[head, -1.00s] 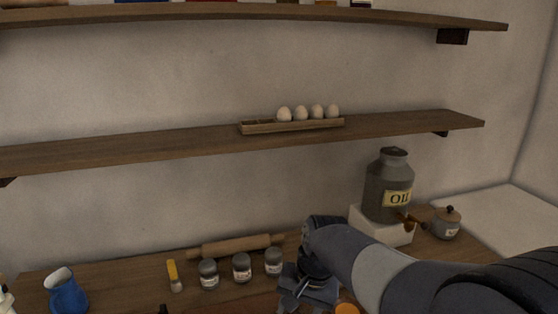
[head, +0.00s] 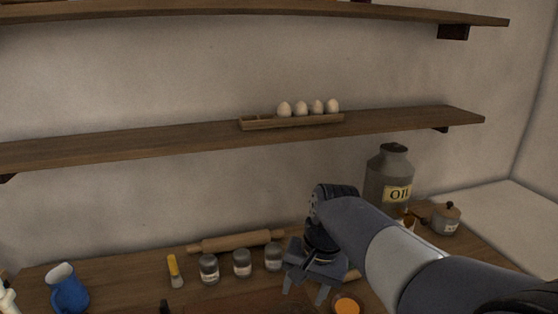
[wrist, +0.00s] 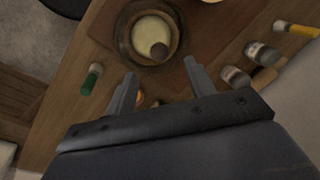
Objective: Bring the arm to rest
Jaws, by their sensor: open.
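My gripper (head: 306,291) is at the lower middle of the head view, at the end of my arm, above the wooden counter (head: 130,272). Its jaws point down and are apart. In the wrist view the two fingers of my gripper (wrist: 157,90) stand open with nothing between them. Below and beyond them is a round dark bowl (wrist: 122,40) with pale contents and a small dark round thing in it. My arm hides part of the counter on the right.
An oil can (head: 388,172) and a lidded pot (head: 446,219) are right, near my arm. Eggs (head: 301,108) sit in a shelf tray (head: 270,125).

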